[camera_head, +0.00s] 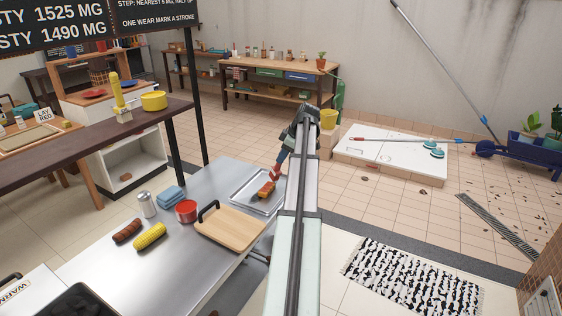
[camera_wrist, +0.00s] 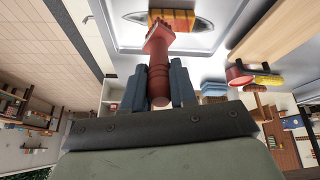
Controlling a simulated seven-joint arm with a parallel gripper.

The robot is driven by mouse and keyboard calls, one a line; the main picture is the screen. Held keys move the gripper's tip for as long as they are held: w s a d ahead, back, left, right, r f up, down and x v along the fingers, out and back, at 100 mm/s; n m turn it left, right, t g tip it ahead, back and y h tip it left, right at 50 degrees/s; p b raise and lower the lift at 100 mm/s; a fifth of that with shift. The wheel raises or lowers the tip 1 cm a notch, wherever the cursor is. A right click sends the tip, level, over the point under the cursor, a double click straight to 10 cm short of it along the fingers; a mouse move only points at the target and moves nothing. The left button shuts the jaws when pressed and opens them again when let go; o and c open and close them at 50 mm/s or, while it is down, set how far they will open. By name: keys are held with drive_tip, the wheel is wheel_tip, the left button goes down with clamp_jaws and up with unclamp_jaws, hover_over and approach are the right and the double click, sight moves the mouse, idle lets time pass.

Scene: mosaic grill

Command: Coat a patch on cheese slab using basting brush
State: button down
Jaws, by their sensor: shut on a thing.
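My gripper (camera_head: 281,158) is shut on the red handle of the basting brush (camera_head: 274,173), which also shows between the fingers in the wrist view (camera_wrist: 160,55). The brush slants down, with its head at the near edge of the orange cheese slab (camera_head: 265,189). The slab lies on a shiny metal tray (camera_head: 244,205) on the steel table, and shows at the top of the wrist view (camera_wrist: 170,17) with darker reddish stripes. The brush head overlaps the slab there; I cannot tell whether they touch.
A wooden board (camera_head: 230,228) with a dark handle lies beside the tray. A red cup (camera_head: 186,211), blue cloth (camera_head: 170,198), shaker (camera_head: 147,205), corn (camera_head: 150,237) and sausage (camera_head: 127,230) stand or lie farther left. The table's front middle is bare. A black post (camera_head: 193,100) rises behind.

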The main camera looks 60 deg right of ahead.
drive_tip(key=shift+r, duration=2.6)
drive_tip(key=shift+w+a, duration=0.1)
drive_tip(key=w+a, duration=1.1)
drive_tip(key=a, duration=0.5)
drive_tip(key=w+a, duration=1.1)
drive_tip(key=a, duration=0.5)
drive_tip(key=w+a, duration=0.2)
drive_tip(key=a, duration=3.7)
drive_tip(key=shift+a, duration=0.35)
drive_tip(key=shift+r, duration=0.1)
